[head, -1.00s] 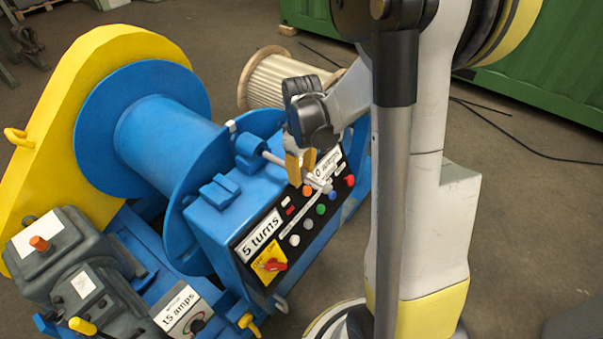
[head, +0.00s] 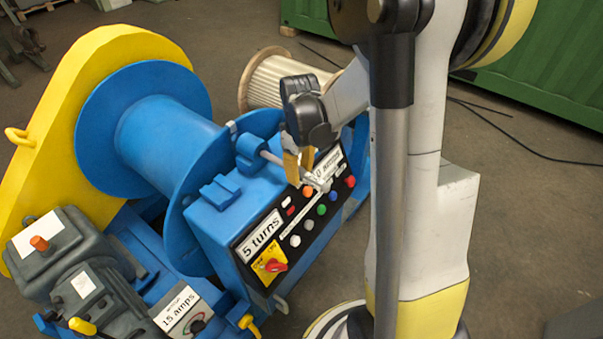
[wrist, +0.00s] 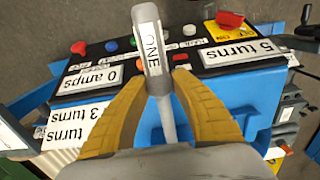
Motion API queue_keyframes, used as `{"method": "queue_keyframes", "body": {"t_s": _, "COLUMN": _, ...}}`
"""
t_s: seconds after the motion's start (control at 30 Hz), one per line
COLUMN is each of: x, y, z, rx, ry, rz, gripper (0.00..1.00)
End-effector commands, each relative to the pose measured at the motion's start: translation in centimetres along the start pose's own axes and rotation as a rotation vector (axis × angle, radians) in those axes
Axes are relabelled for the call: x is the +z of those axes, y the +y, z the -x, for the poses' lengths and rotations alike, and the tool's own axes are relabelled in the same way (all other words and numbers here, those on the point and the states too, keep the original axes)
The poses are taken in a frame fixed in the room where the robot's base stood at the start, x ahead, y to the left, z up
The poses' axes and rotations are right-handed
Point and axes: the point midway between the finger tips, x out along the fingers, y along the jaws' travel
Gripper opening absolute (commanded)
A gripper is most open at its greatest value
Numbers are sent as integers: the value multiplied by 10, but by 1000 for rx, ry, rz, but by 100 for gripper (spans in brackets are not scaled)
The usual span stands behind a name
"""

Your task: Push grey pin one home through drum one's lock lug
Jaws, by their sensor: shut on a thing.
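Grey pin one (head: 319,180) has a cross handle; its label "ONE" faces up in the wrist view (wrist: 153,50). Its shaft runs left to the blue lock lug (head: 249,151) beside the blue drum's (head: 165,135) near flange. The shaft's inner end is hidden at the lug, so I cannot tell how deep it sits. My gripper (head: 300,172) is shut on the pin close to the handle, with its yellow fingers on either side of the shaft in the wrist view (wrist: 164,88). A length of bare shaft shows between lug and fingers.
The control panel (head: 304,225) with "5 turns" and "0 amps" signs, buttons and a red switch lies just below my fingers. A yellow guard (head: 50,130) and grey gearbox (head: 65,255) stand left. A cream drum (head: 275,80) is behind.

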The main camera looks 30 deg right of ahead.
Motion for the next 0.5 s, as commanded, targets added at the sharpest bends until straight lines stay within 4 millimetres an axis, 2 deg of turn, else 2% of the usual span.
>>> {"method": "queue_keyframes", "body": {"t_s": 0.5, "x": -13, "y": 0, "z": 0, "rx": 0, "ry": 0, "rz": 0, "gripper": 0}}
